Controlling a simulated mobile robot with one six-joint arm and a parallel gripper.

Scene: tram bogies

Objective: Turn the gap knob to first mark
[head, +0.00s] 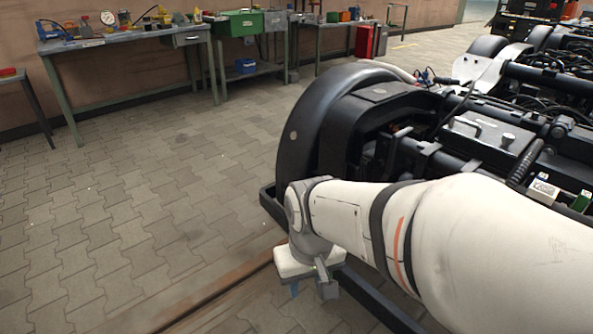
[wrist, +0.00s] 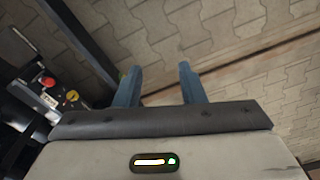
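My gripper (wrist: 158,84) is open and empty in the wrist view, with its two blue fingers apart over paving. In the head view my gripper hangs low beside the near end of the black bogie (head: 330,115); one blue fingertip shows. At the left of the wrist view is a dark control box (wrist: 60,90) with a red knob or button (wrist: 47,81), an orange one (wrist: 72,96) and a pale label (wrist: 48,99). It is apart from the fingers. I cannot tell which part is the gap knob, and no marks are readable.
A workbench (head: 120,38) with tools and a green box (head: 240,23) stands along the back wall. The paved floor (head: 150,190) at left is clear.

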